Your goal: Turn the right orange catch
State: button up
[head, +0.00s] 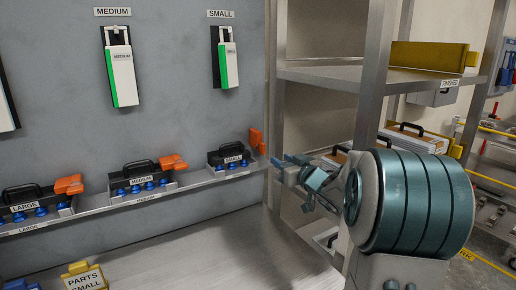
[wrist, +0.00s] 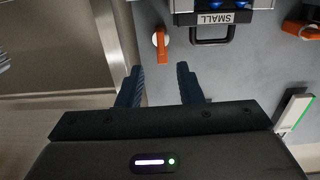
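The right orange catch (head: 256,139) stands upright at the right end of the ledge, beside the black SMALL tray (head: 229,157). In the wrist view the catch (wrist: 161,45) lies just beyond the fingertips, roughly midway between them. No contact with the catch shows.
The MEDIUM tray (head: 134,181) and LARGE tray (head: 30,203), each with an orange catch, are further left on the ledge (head: 105,208). A metal shelf post (head: 276,70) rises close behind my gripper. The bench below (head: 220,250) is mostly clear; a yellow PARTS SMALL bin (head: 84,277) stands at lower left.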

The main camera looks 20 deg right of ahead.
aim_at(264, 149)
jog(key=w+a, duration=0.1)
jog(key=w, duration=0.3)
jog(key=w+p, duration=0.1)
jog(key=w, duration=0.4)
jog(key=w+a, duration=0.1)
jog(key=w, duration=0.3)
jog(key=shift+w+a, duration=0.3)
jog(key=shift+a, duration=0.05)
grip_shut()
